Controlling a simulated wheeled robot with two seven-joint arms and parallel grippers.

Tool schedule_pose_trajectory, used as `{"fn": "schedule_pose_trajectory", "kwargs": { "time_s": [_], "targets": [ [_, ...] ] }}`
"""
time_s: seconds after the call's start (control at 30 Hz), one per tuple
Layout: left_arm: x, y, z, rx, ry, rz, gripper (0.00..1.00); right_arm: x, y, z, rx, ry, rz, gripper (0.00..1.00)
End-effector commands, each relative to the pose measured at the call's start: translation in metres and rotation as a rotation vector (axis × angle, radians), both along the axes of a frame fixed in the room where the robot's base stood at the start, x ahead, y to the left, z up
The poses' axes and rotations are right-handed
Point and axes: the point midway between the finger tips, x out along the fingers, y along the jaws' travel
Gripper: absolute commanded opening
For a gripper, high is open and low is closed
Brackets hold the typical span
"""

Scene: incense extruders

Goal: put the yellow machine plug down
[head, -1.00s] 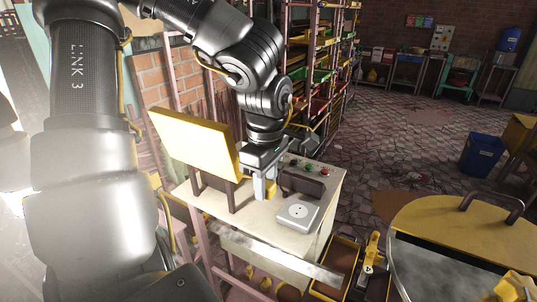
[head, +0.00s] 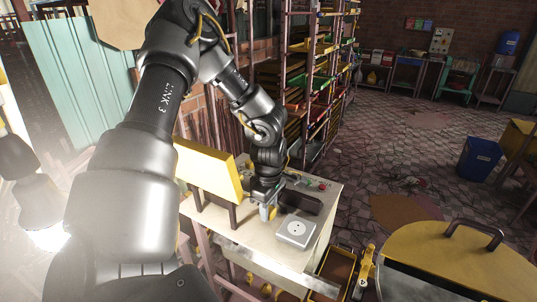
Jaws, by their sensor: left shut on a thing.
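My left gripper (head: 268,211) points down low over the top of a pale workbench (head: 240,238), between a yellow slanted panel and a white socket box (head: 296,232). It is shut on the yellow machine plug (head: 273,213), of which only a small bit shows at the fingers. The rest of the plug is hidden by the gripper. I cannot tell whether the plug touches the bench top. The white socket box lies flat, just right of and nearer than the gripper, apart from it. My right gripper is not in view.
The yellow panel (head: 208,172) stands on dark legs at the bench's left. A dark block (head: 300,202) sits right behind the socket box, with small coloured buttons (head: 322,187) beyond. A round yellow-lidded vessel (head: 450,255) stands at right. A tall rack (head: 315,80) rises behind the bench.

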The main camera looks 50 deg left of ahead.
Motion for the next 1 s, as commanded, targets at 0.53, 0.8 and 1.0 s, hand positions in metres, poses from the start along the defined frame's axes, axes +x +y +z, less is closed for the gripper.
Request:
{"fn": "schedule_pose_trajectory", "kwargs": {
  "time_s": [0.53,0.8,1.0],
  "targets": [
    [0.000,0.000,-0.011,-0.002,-0.002,0.000,0.00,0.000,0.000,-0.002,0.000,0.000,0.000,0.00],
    [0.000,0.000,-0.015,-0.002,-0.001,0.001,0.00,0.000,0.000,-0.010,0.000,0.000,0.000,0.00],
    [0.000,0.000,-0.019,-0.001,0.000,0.001,0.00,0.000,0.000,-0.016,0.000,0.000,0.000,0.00]
  ]
}}
